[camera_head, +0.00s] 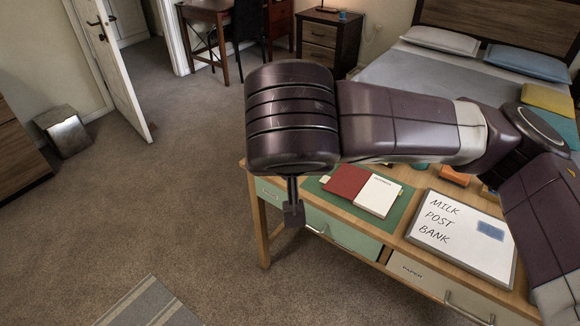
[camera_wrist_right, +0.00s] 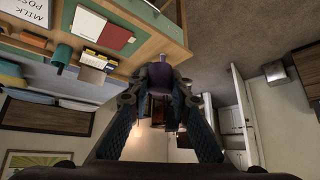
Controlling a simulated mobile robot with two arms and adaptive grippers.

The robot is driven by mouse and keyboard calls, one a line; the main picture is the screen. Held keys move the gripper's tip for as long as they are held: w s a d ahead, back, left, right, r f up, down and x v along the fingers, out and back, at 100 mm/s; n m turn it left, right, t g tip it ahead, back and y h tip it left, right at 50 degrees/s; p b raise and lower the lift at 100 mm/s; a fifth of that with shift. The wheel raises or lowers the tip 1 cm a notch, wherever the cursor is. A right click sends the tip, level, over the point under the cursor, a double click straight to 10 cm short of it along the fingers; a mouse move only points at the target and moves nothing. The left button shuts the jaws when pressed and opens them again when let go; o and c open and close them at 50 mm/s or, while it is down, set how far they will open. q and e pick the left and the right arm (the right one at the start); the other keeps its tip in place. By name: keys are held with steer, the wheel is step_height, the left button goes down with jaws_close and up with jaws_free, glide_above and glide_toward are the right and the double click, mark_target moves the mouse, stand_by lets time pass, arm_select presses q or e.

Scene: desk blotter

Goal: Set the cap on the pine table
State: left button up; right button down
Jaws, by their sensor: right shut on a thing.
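The pine table (camera_head: 400,248) is a wooden desk with pale green and cream drawers, at the lower right of the head view. My right arm reaches across above it from the right. My right gripper (camera_wrist_right: 158,100) is shut on a purple thing, seemingly the cap (camera_wrist_right: 158,75), in the right wrist view. The fingers stand on either side of it. In the head view my wrist hides most of this gripper and the held thing. Only a small grey part shows below the wrist, in front of the table's left front area. My left gripper is not in view.
A green blotter (camera_head: 318,187) with a red and white notebook (camera_head: 377,195) lies on the table. A whiteboard (camera_head: 462,235) with writing lies to its right. Orange blocks (camera_head: 455,176) stand behind.

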steer(key=s+d+f+n+g+y, duration=0.1)
steer(key=d+f+n+g+y, duration=0.1)
steer(key=n, duration=0.6)
steer(key=s+d+f+n+g+y, duration=0.2)
steer(key=f+n+g+y, duration=0.3)
steer(key=f+n, duration=0.3)
steer(key=shift+d+n+y, duration=0.4)
steer(key=shift+d+n, duration=0.1)
steer(key=shift+d, duration=0.05)
